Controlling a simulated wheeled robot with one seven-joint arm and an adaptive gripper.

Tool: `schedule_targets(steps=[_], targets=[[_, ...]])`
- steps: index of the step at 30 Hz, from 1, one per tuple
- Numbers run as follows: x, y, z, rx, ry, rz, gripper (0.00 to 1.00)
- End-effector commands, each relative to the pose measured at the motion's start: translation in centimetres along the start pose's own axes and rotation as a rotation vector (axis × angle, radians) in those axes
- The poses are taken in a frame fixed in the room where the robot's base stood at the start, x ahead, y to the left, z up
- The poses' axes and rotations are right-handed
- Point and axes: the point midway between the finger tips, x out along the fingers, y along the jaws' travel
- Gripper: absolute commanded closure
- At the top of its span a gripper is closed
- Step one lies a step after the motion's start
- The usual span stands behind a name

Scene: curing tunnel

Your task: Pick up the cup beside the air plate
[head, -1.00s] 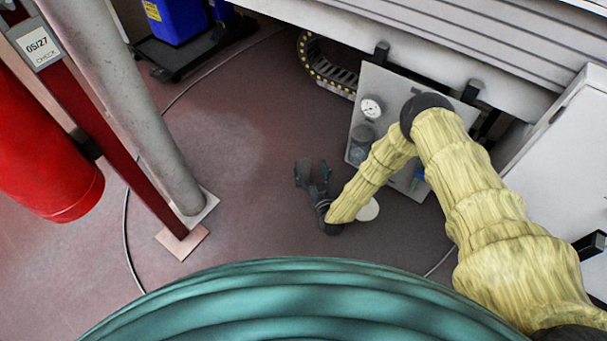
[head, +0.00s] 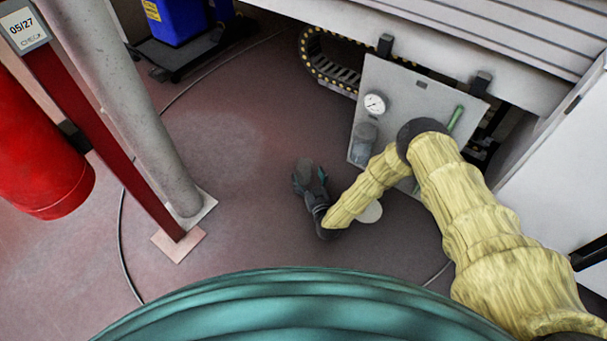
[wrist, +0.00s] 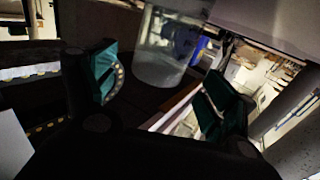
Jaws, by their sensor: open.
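The air plate (head: 412,98) is a grey panel with a round gauge (head: 375,104) and a dark translucent bowl (head: 363,147), right of centre in the head view. My gripper (head: 309,176) is left of the plate, over the floor, with its fingers open. In the wrist view my gripper (wrist: 165,88) shows two separated green-padded fingers. A clear cup (wrist: 162,55) is at the top centre there, between and just beyond the fingertips. Its top is cut off by the frame. In the head view a small greyish round shape (head: 305,164) at the fingertips may be this cup. I cannot tell whether a finger touches it.
A grey column (head: 135,110) and a red post (head: 105,150) stand on the left, by a red cylinder (head: 40,160). A blue bin (head: 177,18) is at the back. A white disc (head: 369,212) is partly behind my forearm. A cable crosses otherwise open floor.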

Motion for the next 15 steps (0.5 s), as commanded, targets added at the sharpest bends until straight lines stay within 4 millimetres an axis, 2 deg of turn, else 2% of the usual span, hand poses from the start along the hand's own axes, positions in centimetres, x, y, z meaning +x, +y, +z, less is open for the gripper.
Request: schedule_targets(steps=[9,15], targets=[[3.9,0.1,0.1,0.000,0.003,0.001,0.16],[4.5,0.1,-0.1,0.000,0.001,0.000,0.16]])
